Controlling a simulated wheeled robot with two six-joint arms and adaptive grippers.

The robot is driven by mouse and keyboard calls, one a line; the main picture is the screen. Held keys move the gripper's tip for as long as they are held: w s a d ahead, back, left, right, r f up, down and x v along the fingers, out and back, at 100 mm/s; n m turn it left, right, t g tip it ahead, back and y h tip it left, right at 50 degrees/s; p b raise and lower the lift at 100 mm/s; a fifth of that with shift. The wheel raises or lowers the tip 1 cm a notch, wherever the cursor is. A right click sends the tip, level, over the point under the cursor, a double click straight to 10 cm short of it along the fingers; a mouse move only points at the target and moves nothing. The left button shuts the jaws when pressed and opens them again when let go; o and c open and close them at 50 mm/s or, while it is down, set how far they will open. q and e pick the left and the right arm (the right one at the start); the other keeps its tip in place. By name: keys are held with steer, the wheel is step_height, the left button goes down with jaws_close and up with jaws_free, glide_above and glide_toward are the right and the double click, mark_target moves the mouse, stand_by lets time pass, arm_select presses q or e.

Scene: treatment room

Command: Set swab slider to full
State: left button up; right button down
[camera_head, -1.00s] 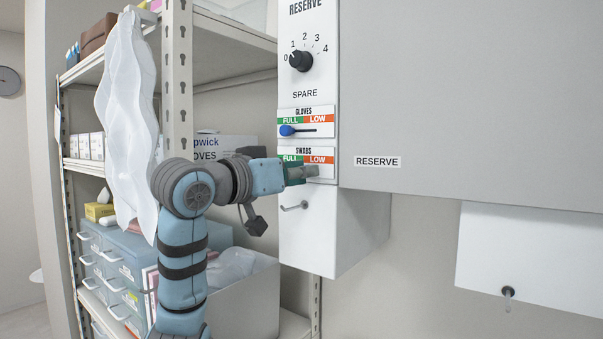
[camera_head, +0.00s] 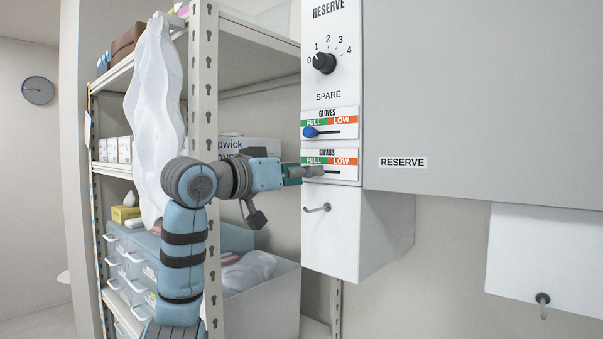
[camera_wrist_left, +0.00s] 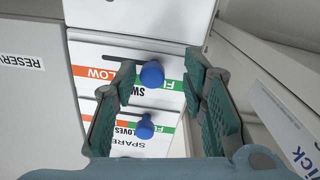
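The swabs slider panel (camera_head: 345,158) is on the white front of the dispenser, with a green FULL end at left and an orange LOW end at right. My left gripper (camera_head: 312,171) is at the FULL end and hides the knob in the head view. My right gripper is not in view.
The gloves slider, with its blue knob (camera_head: 310,132) at the FULL end, is just above. A rotary dial (camera_head: 323,62) sits higher. A small metal hook (camera_head: 318,208) projects below. A shelf upright (camera_head: 203,100) stands close to my left arm.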

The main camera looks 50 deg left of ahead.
arm_select(q)
steer(key=s, duration=0.7)
steer(key=shift+d, duration=0.25)
steer(key=shift+s, duration=0.2)
